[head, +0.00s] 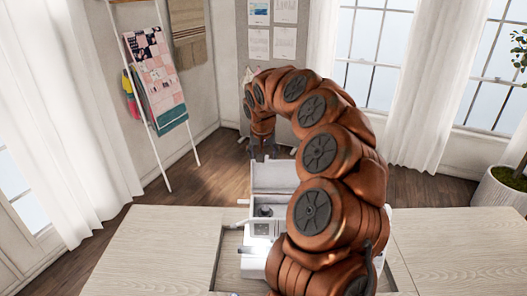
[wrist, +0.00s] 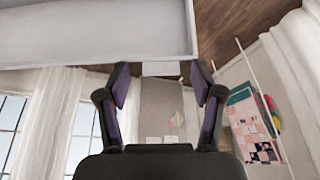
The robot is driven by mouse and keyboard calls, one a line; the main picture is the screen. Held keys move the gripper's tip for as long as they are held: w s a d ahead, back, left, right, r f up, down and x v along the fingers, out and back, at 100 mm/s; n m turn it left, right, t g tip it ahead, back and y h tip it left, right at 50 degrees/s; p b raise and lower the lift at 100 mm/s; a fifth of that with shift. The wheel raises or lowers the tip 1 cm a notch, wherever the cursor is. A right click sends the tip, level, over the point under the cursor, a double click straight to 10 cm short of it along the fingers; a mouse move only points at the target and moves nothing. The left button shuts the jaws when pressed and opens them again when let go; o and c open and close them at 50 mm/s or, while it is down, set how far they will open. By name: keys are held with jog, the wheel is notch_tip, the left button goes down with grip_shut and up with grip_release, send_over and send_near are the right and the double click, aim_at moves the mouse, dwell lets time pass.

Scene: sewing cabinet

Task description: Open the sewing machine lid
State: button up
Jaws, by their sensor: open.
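The white sewing machine (head: 262,228) sits in the cutout of the cabinet top, partly hidden behind my arm. Its lid (head: 275,175) stands raised at the back, showing its pale inner face with the compartment below exposed. My gripper (head: 263,150) is at the far upper edge of the lid, towards its left end. In the wrist view my gripper (wrist: 160,72) has its two dark fingers apart with nothing clasped between them. A broad white panel (wrist: 90,35), seemingly the lid, fills the top of that view close to the fingertips. I cannot tell whether they touch it.
The pale wood cabinet top (head: 150,250) spreads to both sides of the cutout and is clear. A ladder rack with a quilt (head: 155,75) leans at the back left. A potted plant (head: 500,190) stands at the right. Wood floor lies open behind the cabinet.

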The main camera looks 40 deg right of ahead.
grip_shut()
dwell(0.6)
